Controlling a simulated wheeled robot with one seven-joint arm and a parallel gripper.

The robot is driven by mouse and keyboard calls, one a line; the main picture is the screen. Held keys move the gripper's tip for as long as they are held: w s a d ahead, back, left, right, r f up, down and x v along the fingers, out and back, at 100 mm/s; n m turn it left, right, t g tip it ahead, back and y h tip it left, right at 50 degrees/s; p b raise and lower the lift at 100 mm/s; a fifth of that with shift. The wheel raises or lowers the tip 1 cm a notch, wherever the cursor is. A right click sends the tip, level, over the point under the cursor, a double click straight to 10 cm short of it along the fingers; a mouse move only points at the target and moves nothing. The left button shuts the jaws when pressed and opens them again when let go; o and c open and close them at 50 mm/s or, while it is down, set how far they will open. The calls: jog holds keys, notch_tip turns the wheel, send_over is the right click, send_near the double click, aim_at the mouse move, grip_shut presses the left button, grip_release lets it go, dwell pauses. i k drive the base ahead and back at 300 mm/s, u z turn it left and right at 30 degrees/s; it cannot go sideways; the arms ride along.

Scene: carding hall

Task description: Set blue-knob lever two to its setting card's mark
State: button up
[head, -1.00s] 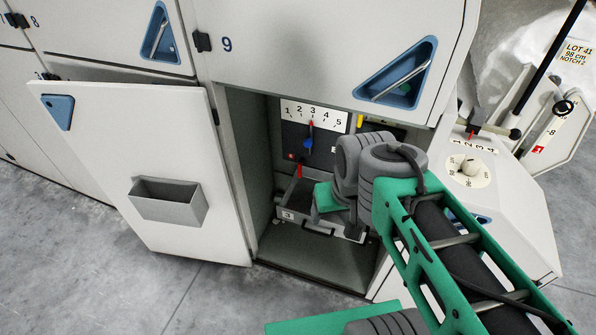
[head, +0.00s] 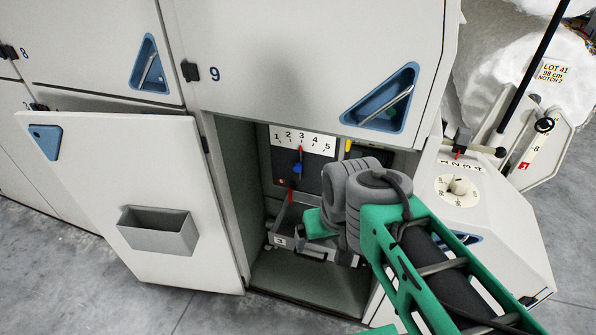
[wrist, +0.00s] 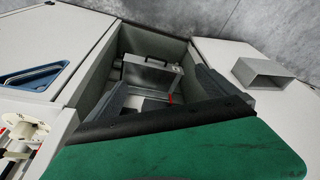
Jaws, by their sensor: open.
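The blue-knob lever (head: 297,169) stands inside the open bay under panel 9 in the head view. A card (head: 553,73) at the far right reads LOT 41, 98 cm, NOTCH 2. My gripper's tips are hidden behind my arm in the head view. In the wrist view my gripper (wrist: 160,97) is open, its dark fingers apart, facing into the bay with nothing between them. The blue knob cannot be made out in the wrist view.
A grey drawer (head: 290,241) with a handle sits low in the bay. The open door (head: 105,190) with a grey pocket (head: 158,232) hangs at left. A yellow piece (head: 348,146) is beside the scale, partly hidden. A dial (head: 457,190) is at right.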

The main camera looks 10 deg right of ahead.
aim_at(297, 168)
jog(key=u, duration=0.05)
jog(key=k, duration=1.05)
jog(key=z, duration=0.55)
jog(key=i, duration=0.4)
jog(key=u, duration=0.05)
jog(key=k, duration=0.4)
jog(key=u, duration=1.55)
jog(key=i, duration=1)
jog(key=z, duration=0.35)
